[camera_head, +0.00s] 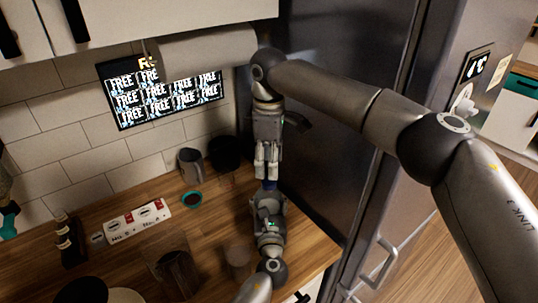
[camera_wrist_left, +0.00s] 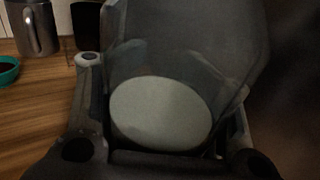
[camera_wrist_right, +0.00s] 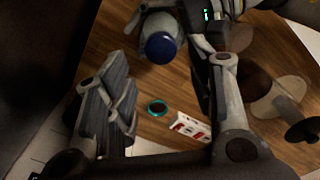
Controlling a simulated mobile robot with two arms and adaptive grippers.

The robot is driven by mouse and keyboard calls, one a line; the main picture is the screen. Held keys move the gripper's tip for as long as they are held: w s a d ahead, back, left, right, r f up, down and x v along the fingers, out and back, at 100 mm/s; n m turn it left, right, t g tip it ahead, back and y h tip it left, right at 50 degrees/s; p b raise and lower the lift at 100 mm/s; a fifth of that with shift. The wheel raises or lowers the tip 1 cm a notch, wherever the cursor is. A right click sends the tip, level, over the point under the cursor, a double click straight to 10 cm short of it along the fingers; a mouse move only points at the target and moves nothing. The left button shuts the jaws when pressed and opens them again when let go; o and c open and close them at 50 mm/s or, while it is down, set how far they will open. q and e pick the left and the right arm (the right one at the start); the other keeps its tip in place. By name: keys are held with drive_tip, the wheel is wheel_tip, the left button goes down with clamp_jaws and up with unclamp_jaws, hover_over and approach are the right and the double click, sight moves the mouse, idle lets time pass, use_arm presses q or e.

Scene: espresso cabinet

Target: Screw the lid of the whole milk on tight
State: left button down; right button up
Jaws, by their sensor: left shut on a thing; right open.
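The whole milk is a pale bottle (camera_wrist_right: 146,20) with a dark blue lid (camera_wrist_right: 160,48) on its end in the right wrist view. In the head view the blue lid (camera_head: 268,185) shows just below my right gripper (camera_head: 267,172). My left gripper (camera_head: 268,203) is shut on the bottle and mostly hides it. A pale rounded surface (camera_wrist_left: 160,112) fills the space between its fingers in the left wrist view. My right gripper is open, pointing down over the lid, its fingers (camera_wrist_right: 165,68) apart. I cannot tell how tight the lid is.
A teal bowl (camera_head: 192,199), a grey mug (camera_head: 190,165), a dark cup (camera_head: 224,153) and a white labelled box (camera_head: 138,222) stand on the wooden counter. Clear containers (camera_head: 237,255) are near the front. A dark fridge (camera_head: 340,130) rises close on the right.

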sight(269, 181)
drive_tip(key=shift+f, duration=3.2)
drive_tip(key=shift+c, duration=0.4)
drive_tip(key=c, duration=1)
drive_tip(key=shift+m, duration=0.3)
drive_tip(key=o, duration=1.2)
wheel_tip(269, 181, up, 12)
